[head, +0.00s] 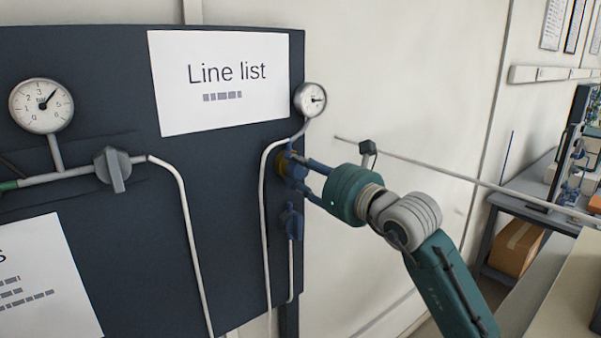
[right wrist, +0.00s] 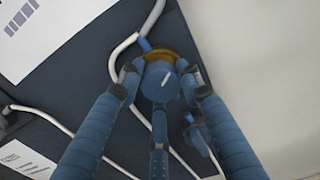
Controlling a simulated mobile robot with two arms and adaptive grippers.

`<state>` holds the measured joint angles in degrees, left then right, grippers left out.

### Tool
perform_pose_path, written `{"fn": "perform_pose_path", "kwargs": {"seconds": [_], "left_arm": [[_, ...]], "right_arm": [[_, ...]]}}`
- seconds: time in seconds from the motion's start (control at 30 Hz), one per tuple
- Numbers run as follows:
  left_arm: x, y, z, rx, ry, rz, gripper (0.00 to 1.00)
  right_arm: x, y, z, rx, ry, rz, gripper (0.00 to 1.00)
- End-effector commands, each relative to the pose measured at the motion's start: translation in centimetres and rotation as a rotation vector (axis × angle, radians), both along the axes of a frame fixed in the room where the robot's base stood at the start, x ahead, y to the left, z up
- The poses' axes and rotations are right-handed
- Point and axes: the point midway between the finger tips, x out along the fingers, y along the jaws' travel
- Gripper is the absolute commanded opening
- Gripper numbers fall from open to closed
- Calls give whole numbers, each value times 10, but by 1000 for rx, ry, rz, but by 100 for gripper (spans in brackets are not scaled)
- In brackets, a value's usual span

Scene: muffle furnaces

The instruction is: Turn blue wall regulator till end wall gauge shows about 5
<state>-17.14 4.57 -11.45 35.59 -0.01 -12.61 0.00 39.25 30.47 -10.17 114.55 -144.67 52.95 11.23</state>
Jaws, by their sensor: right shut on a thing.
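The blue wall regulator (right wrist: 161,84) is a round blue knob with a white mark, on a brass-coloured body (right wrist: 160,56), at the right edge of the dark wall board. In the head view the regulator (head: 296,169) is partly covered by fingers. My right gripper (head: 305,173) comes from the right, its blue fingers closed around the knob; the right wrist view shows them on several sides. The end wall gauge (head: 311,99) is a small round dial just above the regulator. Its needle points roughly right; its numbers are too small to read. My left gripper is not in view.
Below the regulator is another blue valve (head: 291,222). White hoses run down the board (head: 230,180). On the left are a bigger gauge (head: 41,105), its needle pointing up right, and a grey knob (head: 115,167). A thin rod (head: 440,170) crosses behind my right wrist.

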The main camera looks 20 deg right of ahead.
Motion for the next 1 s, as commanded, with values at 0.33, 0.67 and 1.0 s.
{"fn": "perform_pose_path", "kwargs": {"seconds": [0.33,0.67,1.0], "left_arm": [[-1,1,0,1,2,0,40],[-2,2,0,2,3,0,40],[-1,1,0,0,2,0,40]], "right_arm": [[0,-1,4,2,-8,-2,54],[-33,-13,2,-2,-7,-3,54],[-97,-36,3,0,-8,-3,54]]}}
